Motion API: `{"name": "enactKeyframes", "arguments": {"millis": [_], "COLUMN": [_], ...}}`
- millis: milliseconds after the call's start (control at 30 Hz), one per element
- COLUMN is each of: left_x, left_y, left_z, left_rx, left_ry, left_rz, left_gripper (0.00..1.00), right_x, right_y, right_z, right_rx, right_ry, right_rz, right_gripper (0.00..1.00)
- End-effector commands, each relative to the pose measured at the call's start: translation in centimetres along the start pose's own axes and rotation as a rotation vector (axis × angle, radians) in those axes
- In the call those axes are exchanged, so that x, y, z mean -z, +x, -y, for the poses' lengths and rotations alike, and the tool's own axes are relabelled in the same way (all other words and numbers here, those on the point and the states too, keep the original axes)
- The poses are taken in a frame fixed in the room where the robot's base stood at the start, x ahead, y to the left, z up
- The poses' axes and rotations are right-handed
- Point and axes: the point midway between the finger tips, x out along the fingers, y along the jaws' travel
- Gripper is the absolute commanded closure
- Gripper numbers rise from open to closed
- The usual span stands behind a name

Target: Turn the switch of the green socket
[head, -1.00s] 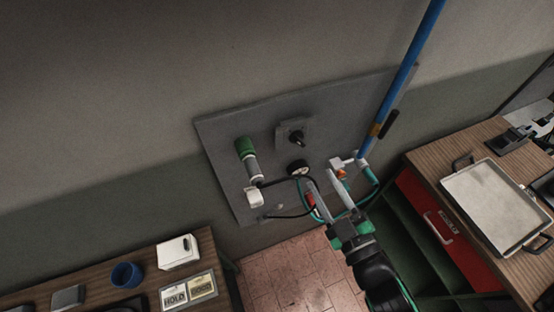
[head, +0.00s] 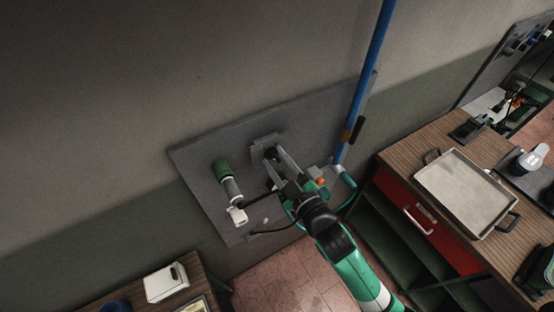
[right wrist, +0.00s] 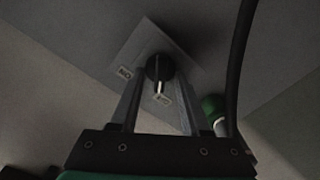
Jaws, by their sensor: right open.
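The switch is a black rotary knob (right wrist: 158,70) with a pale pointer mark, on a square grey plate (right wrist: 150,40) with two small labels. The pointer faces the lower label. In the head view the switch plate (head: 266,141) is on the grey wall panel, partly covered by my right gripper (head: 274,158). The right gripper is open, its two fingers on either side of the knob; in the right wrist view the fingers (right wrist: 160,82) flank it, contact not clear. The green socket piece (head: 222,170) with a grey body sits left of the switch; its green part shows in the right wrist view (right wrist: 211,107).
A black cable crosses the right wrist view (right wrist: 237,60). A blue pipe (head: 368,80) rises right of the panel. A wooden counter with a metal tray (head: 463,190) stands at the right, and a table with a white box (head: 166,282) at lower left.

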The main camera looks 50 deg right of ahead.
Motion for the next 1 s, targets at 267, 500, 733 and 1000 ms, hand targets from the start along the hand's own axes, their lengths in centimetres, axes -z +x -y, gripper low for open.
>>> {"name": "enactKeyframes", "arguments": {"millis": [267,500,733,1000], "left_x": [-0.02,-0.02,-0.03,-0.23], "left_y": [-0.01,-0.01,-0.03,-0.25], "left_z": [0.0,0.0,0.0,0.0], "left_rx": [0.0,0.0,0.0,0.0], "left_ry": [0.0,0.0,0.0,0.0], "left_rz": [0.0,0.0,0.0,0.0], "left_gripper": [0.29,0.29,0.29,0.29], "right_x": [0.01,0.01,0.01,-0.04], "right_y": [-0.04,-0.05,-0.06,-0.06], "right_z": [0.01,0.01,0.01,0.0], "right_rx": [0.0,0.0,0.0,0.0], "right_ry": [0.0,0.0,0.003,0.07], "right_rz": [0.0,0.0,0.0,0.0], "right_gripper": [0.79,1.0,1.0,1.0]}}
